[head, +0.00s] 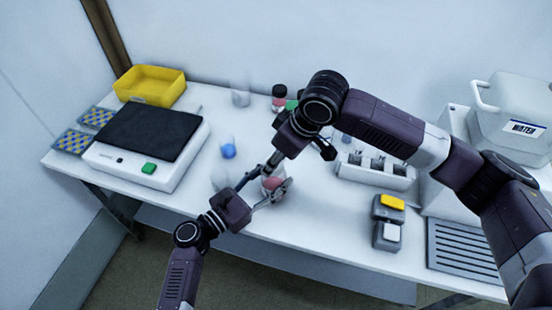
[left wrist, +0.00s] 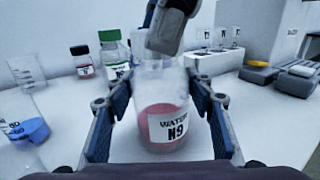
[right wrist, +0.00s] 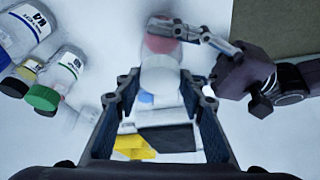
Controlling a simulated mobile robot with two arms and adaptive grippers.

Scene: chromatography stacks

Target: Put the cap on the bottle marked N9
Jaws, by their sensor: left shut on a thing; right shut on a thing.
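The bottle marked N9 (left wrist: 167,125) is clear with pink liquid and a label reading WATER N9. It stands upright on the bench between the pads of my left gripper (left wrist: 160,100), which is shut on it. In the head view the bottle (head: 272,184) is partly covered by both grippers. My right gripper (right wrist: 160,80) is above the bottle's top, shut on a white round piece (right wrist: 161,76) that looks like the cap. The bottle's pink part (right wrist: 160,42) shows just beyond it in the right wrist view. The bottle's mouth is hidden, so I cannot tell whether the cap touches it.
A green-capped bottle (left wrist: 114,55) and a dark-capped bottle (left wrist: 82,62) stand behind. A vessel with blue liquid (left wrist: 30,130) is to the left. A balance (head: 150,140), yellow bin (head: 150,86), white rack (head: 375,175) and grey device with a yellow top (head: 388,220) are around.

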